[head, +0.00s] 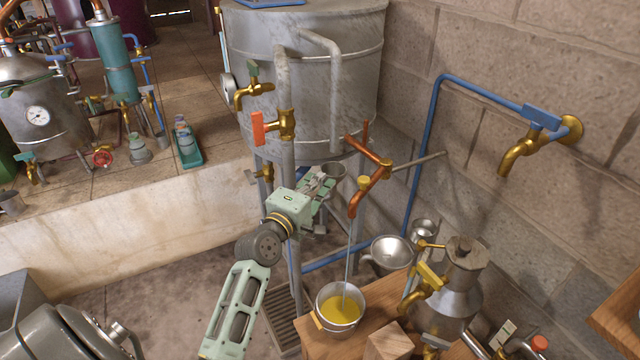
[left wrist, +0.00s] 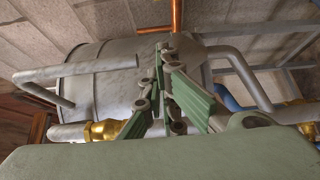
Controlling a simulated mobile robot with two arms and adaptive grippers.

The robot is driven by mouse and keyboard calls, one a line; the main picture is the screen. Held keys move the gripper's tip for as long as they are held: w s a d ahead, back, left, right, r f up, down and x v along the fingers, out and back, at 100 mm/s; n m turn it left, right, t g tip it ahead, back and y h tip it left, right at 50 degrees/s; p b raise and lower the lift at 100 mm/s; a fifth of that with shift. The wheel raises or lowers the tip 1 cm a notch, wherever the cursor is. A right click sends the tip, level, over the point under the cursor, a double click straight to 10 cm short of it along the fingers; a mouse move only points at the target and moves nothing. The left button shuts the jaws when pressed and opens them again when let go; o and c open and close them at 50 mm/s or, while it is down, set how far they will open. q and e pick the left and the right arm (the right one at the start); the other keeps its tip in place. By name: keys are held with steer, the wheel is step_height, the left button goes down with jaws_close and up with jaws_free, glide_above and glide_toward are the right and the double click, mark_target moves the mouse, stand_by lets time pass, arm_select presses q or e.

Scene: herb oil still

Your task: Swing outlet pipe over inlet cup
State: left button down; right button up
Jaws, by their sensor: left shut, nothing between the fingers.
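The copper outlet pipe (head: 368,180) hangs below the large metal tank, its end bent downward. A thin pale stream falls from it into a metal cup of yellow liquid (head: 340,308) on a wooden stand. A second, empty-looking metal cup (head: 390,252) sits to the right, beside the metal separator (head: 450,290); I cannot tell which is the inlet cup. My left gripper (head: 325,185) is shut and empty, left of the outlet pipe and apart from its end in the picture. Its green fingers (left wrist: 165,55) show in the left wrist view. My right gripper is not in view.
The tank (head: 305,60) stands on legs, with an orange-handled valve (head: 275,126) near my left arm. A blue wall pipe with a brass tap (head: 530,145) is at right. Brass taps (head: 420,290) project from the separator. A tiled ledge (head: 130,190) is at left.

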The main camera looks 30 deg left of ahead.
arm_select(q)
steer(key=w, duration=0.6)
steer(key=shift+w+a+f, duration=0.1)
steer(key=shift+a, duration=0.15)
steer(key=d+p, duration=0.1)
steer(key=d, duration=0.1)
steer(key=s+d+p, duration=0.1)
steer(key=d, duration=0.1)
steer(key=shift+f, duration=0.1)
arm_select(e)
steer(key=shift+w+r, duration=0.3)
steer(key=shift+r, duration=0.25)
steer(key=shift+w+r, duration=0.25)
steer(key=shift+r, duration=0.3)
arm_select(q)
steer(key=shift+s+d, duration=0.1)
steer(key=shift+s, duration=0.05)
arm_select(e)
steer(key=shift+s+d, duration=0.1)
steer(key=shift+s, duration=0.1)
